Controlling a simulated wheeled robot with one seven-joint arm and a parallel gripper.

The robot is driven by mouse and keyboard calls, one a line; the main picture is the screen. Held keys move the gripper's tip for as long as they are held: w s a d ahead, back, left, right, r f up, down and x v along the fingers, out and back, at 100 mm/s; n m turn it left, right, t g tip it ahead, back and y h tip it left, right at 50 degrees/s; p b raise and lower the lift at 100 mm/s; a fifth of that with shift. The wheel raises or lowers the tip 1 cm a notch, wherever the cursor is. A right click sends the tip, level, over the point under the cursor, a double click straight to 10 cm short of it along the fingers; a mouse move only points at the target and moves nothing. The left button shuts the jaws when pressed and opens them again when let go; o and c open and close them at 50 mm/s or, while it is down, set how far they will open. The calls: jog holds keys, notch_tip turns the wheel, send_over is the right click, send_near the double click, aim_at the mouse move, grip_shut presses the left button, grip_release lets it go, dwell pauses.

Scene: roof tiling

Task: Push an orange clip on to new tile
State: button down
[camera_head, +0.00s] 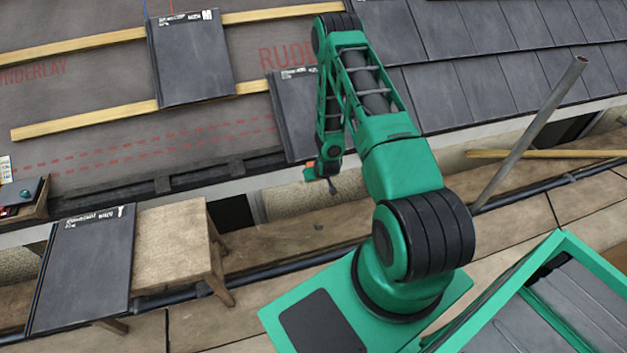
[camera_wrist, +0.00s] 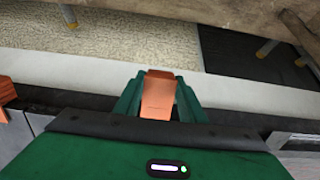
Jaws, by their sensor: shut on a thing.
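My gripper (camera_head: 325,176) is at the roof's lower edge in the head view, beside the bottom right part of a dark tile (camera_head: 293,112) with a white label. In the wrist view my gripper (camera_wrist: 160,98) is shut on an orange clip (camera_wrist: 158,92), which stands out between the green fingers. In the head view only a small orange patch of the clip (camera_head: 310,164) shows. I cannot tell whether the clip touches the tile. More orange (camera_wrist: 5,92) shows at the left edge of the wrist view.
Another labelled tile (camera_head: 190,60) lies higher on the battens (camera_head: 75,122). A further tile (camera_head: 85,258) leans on a wooden bench (camera_head: 170,245). Laid tiles (camera_head: 480,85) cover the right side. A grey pole (camera_head: 530,130) stands right of my arm. A box (camera_head: 25,205) sits at the left edge.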

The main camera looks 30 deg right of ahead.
jog(key=shift+w+d+r, duration=0.2)
jog(key=shift+w+r, duration=0.2)
jog(key=shift+w, duration=0.25)
jog(key=shift+w+d+r, duration=0.2)
jog(key=shift+w+r, duration=0.2)
jog(key=shift+w, duration=0.25)
jog(key=shift+w+d+r, duration=0.2)
jog(key=shift+w+r, duration=0.2)
jog(key=shift+w, duration=0.25)
dwell(2.1)
jog(key=c, duration=1.1)
grip_release()
jog(key=shift+s, duration=0.1)
jog(key=shift+v, duration=3.5)
